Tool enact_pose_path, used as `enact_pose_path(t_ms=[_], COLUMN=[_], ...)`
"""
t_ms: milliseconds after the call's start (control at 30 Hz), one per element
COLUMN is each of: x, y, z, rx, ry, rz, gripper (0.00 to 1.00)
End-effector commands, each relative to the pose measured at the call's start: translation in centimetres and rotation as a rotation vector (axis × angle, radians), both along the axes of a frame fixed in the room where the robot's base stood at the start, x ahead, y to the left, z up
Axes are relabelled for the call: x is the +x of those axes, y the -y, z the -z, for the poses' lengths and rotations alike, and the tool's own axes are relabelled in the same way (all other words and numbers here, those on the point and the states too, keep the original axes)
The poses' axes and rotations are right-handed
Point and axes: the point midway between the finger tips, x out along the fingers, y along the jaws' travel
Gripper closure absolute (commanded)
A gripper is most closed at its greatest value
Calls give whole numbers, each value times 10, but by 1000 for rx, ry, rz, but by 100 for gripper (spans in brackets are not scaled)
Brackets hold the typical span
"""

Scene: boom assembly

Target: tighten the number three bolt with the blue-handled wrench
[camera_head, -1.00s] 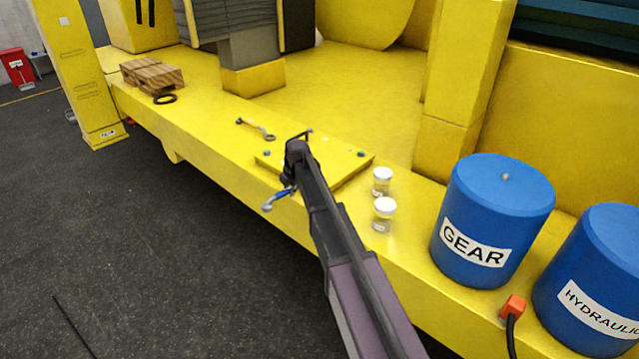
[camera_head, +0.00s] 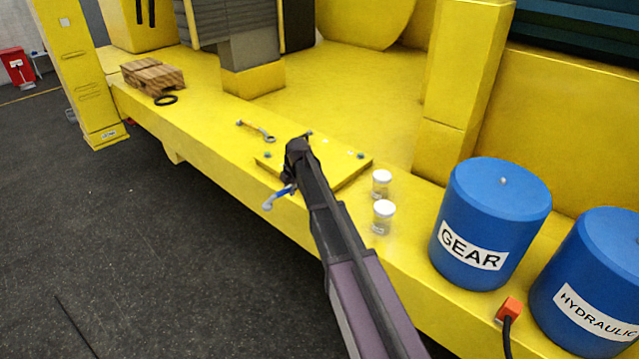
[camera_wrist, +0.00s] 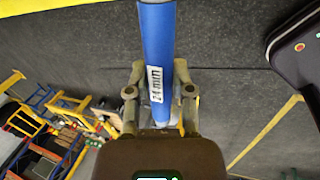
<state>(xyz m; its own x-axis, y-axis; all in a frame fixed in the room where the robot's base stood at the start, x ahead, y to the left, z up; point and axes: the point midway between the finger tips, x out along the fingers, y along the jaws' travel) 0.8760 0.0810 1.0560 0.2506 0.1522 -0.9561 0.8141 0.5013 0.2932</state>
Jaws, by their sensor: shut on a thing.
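My gripper (camera_wrist: 160,88) is shut on the blue-handled wrench (camera_wrist: 157,40), whose handle carries a size label ending in "4 mm". In the head view the wrench (camera_head: 278,197) sticks out beside my wrist, over the front edge of the yellow beam; its pale end points down-left. The gripper fingers are mostly hidden there by my arm. A raised yellow plate (camera_head: 345,170) lies behind my wrist, with bolts at its left (camera_head: 267,155), back (camera_head: 309,134) and right (camera_head: 360,156). I cannot read bolt numbers, and my arm covers the plate's front part.
Another wrench (camera_head: 257,131) lies on the beam left of the plate. Two lidded jars (camera_head: 382,217) stand right of my arm, near the blue GEAR drum (camera_head: 490,225) and HYDRAULIC drum (camera_head: 592,280).

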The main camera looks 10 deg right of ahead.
Motion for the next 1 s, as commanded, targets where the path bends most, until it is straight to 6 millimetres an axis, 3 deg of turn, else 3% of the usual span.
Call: enact_pose_path(t_ms=[433,867,900,967,1000], x=[1,1,1,1,1], y=[0,0,0,0,0], z=[-21,-23,-23,-23,-23], rx=[1,1,1,1,1], ry=[1,1,1,1,1], rz=[1,1,1,1,1], gripper=[100,100,79,97,100])
